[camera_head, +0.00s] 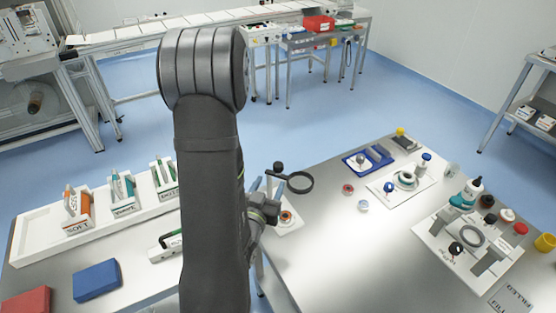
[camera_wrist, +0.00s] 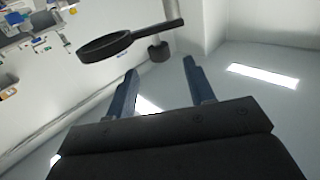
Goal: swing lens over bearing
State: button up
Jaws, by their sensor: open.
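The lens (camera_head: 299,182) is a dark round ring on a thin arm, raised above the bench edge in the head view. A black knob (camera_head: 278,167) stands at the arm's left end. In the wrist view the lens (camera_wrist: 103,46) lies upper left, and its knob (camera_wrist: 158,52) shows just beyond the fingertips. My gripper (camera_wrist: 160,72) is open, with nothing between its two blue-grey fingers. In the head view my gripper (camera_head: 270,208) is below the knob, partly hidden by my arm. A small orange-brown ring (camera_head: 287,217), possibly the bearing, sits on a pale plate below the lens.
The right bench holds a blue tray (camera_head: 367,158), a white fixture plate (camera_head: 402,186), a larger fixture with a grey ring (camera_head: 471,237) and several bottles and caps. A white rack (camera_head: 42,230) and a blue block (camera_head: 97,281) are at left. The bench's front middle is clear.

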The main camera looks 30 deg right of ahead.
aim_at(277, 163)
jog(key=shift+t, duration=0.4)
jog(key=x, duration=1)
jog(key=shift+w+d+r, duration=0.1)
jog(key=shift+w, duration=0.3)
